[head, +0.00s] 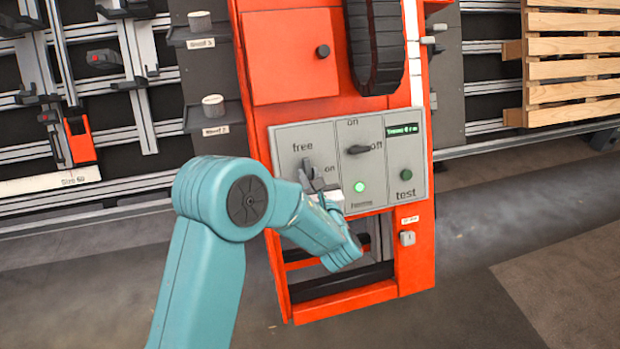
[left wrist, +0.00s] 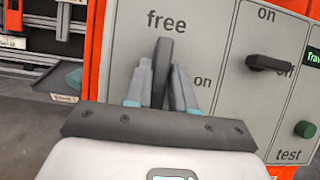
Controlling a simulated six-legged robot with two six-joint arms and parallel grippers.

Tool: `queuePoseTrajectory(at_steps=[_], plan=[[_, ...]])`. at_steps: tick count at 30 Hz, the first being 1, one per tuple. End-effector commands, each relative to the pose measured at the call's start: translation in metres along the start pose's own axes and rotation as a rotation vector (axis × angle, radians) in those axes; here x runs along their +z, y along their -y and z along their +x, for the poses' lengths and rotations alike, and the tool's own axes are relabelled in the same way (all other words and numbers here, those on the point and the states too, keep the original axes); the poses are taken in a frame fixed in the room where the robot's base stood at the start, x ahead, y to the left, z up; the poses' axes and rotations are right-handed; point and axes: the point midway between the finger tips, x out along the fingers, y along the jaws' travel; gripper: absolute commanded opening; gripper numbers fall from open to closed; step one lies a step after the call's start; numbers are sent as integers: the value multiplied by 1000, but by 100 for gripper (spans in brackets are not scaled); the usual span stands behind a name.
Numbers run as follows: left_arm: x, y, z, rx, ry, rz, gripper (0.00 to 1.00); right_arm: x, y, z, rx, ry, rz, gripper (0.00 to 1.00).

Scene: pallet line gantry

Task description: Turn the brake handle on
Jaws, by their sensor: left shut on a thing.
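The brake handle (left wrist: 162,68) is a dark grey lever on a grey control panel (head: 333,140). It points upward toward the word "free", with the word "on" to its lower right. In the head view the handle (head: 307,166) is partly hidden by my gripper. My left gripper (head: 315,182) reaches the panel from below. In the left wrist view its two fingers (left wrist: 162,88) stand on either side of the handle and are shut on it. My right gripper is in neither view.
Right of the handle sit a black on/off switch (head: 358,149), a lit green lamp (head: 360,187) and a green test knob (head: 406,175). The panel is mounted on an orange gantry frame (head: 415,243).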

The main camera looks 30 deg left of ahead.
Motion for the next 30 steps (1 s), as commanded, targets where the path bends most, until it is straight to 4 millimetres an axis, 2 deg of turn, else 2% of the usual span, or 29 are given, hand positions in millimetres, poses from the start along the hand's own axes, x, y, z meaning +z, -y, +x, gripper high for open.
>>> queuePoseTrajectory(at_steps=[11, 21, 30], plan=[[-4, 1, 0, 68, 2, -130, 0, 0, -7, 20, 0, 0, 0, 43], [-3, 3, 0, 212, 1, -402, 0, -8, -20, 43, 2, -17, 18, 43], [-1, 4, 0, 346, 0, -654, 0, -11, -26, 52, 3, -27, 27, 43]])
